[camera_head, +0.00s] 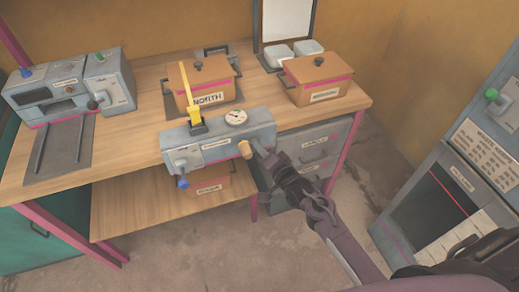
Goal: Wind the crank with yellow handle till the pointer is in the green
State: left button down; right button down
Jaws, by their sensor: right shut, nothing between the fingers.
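A grey-blue press box (215,146) stands at the front edge of the wooden table. A round white gauge (236,117) sits on its top; its pointer and coloured zones are too small to read. A yellow-tan handle (245,149) is on the right part of the front face; the rest of its crank is hard to make out. My right gripper (263,151) is shut and empty, its tips close to the right of this handle; I cannot tell whether they touch it. My left gripper is not in view.
An upright yellow lever (187,95) and a blue-knobbed crank (183,181) are on the same box. Orange pots (207,82) stand behind it. Another grey machine (70,84) is at the left, and a tall grey cabinet (466,165) at the right.

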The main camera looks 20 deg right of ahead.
jog(key=shift+a+f, duration=0.2)
jog(key=shift+a, duration=0.15)
